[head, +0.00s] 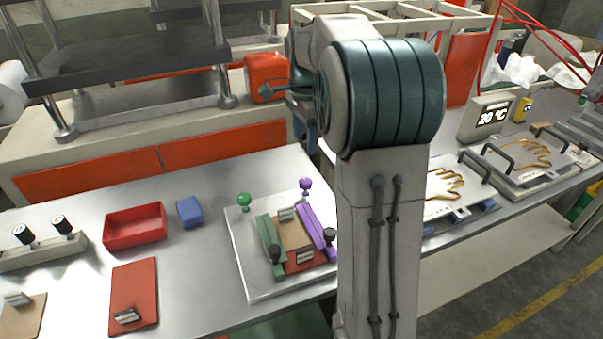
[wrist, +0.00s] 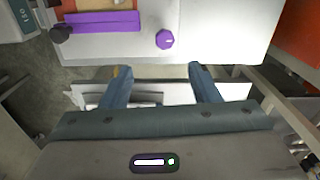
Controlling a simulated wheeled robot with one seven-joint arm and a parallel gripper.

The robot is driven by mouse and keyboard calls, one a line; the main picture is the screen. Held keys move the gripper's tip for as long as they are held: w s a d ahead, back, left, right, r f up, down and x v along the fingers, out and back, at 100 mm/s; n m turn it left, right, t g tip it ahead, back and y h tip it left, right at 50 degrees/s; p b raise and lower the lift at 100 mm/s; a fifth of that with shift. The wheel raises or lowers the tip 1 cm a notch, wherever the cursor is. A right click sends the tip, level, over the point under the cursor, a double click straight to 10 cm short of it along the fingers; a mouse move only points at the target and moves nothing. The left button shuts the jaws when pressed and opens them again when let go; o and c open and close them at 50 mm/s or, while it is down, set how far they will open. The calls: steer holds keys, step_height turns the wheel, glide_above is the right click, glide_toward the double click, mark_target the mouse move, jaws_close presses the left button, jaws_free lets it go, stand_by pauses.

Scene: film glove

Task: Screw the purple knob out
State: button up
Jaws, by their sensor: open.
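The purple knob (head: 306,184) stands upright at the back right of a white plate (head: 262,290), beyond the end of a purple bar (head: 316,226). In the wrist view the knob (wrist: 165,39) is seen from above, apart from the fingers, and the purple bar (wrist: 103,22) lies to its left. My gripper (wrist: 158,70) is open and empty, its two fingers apart, with the knob beyond the gap between their tips. In the head view my arm hides part of the plate's right side, and the fingertips are hard to make out.
A green knob (head: 244,202) and green bar (head: 270,245) stand left of the purple ones. Black knobs (head: 330,235) sit at the bars' front ends. A red tray (head: 134,227) and blue block (head: 190,212) lie left on the steel table. An orange-red container (head: 265,77) stands behind.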

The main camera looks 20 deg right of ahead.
mark_target(306, 180)
steer(key=shift+m, duration=0.5)
steer(key=f, duration=0.9)
steer(key=w+f, duration=0.1)
steer(key=f, duration=0.4)
steer(key=shift+d, duration=0.4)
steer(key=c, duration=1)
